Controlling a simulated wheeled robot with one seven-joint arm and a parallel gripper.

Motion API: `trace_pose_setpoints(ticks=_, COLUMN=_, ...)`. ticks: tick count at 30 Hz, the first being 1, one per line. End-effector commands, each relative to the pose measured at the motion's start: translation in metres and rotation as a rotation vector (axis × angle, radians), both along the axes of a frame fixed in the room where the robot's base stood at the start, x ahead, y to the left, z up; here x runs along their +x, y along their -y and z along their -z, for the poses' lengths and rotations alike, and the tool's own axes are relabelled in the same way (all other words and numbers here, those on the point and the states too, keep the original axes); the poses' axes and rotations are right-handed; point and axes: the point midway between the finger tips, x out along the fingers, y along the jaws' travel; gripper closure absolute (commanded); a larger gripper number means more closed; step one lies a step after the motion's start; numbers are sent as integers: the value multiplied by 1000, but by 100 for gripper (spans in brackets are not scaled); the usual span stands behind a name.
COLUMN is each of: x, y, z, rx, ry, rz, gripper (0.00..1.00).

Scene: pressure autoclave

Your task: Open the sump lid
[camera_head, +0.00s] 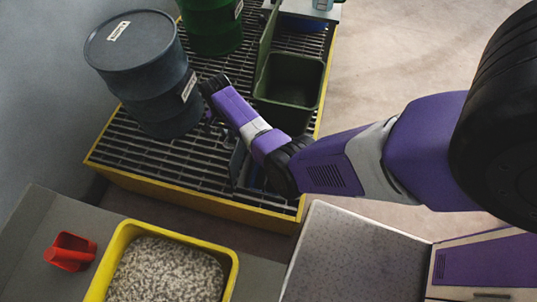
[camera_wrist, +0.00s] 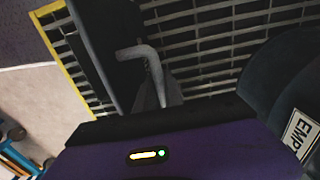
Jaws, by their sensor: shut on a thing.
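A grey bent handle (camera_wrist: 152,62) rises in the middle of the wrist view, beside a dark panel or opening in the grating. My gripper (camera_wrist: 158,90) is shut on the lower part of this handle. In the head view, my gripper is mostly hidden behind my wrist, low over the grating beside the grey drum. A thin blue-grey plate (camera_head: 237,160) stands tilted at the grating under my forearm. It looks like the sump lid, but my arm covers much of it and I cannot tell how far it is raised.
A grey drum (camera_head: 140,65) stands close left of my wrist, with a green drum (camera_head: 211,25) behind. An open green bin (camera_head: 289,75) is right of my wrist. The yellow-edged grated pallet (camera_head: 190,200) carries them. A yellow tub (camera_head: 228,265) and red scoop (camera_head: 70,251) are in front.

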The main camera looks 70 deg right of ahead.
Motion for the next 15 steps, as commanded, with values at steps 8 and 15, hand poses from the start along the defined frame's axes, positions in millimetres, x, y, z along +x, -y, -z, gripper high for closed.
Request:
trace_pose_setpoints(ticks=8, x=22, y=-5, z=8, rx=3, ry=3, rz=-6, gripper=100)
trace_pose_setpoints(ticks=15, x=38, y=-7, z=12, rx=3, ry=2, rz=-4, gripper=100)
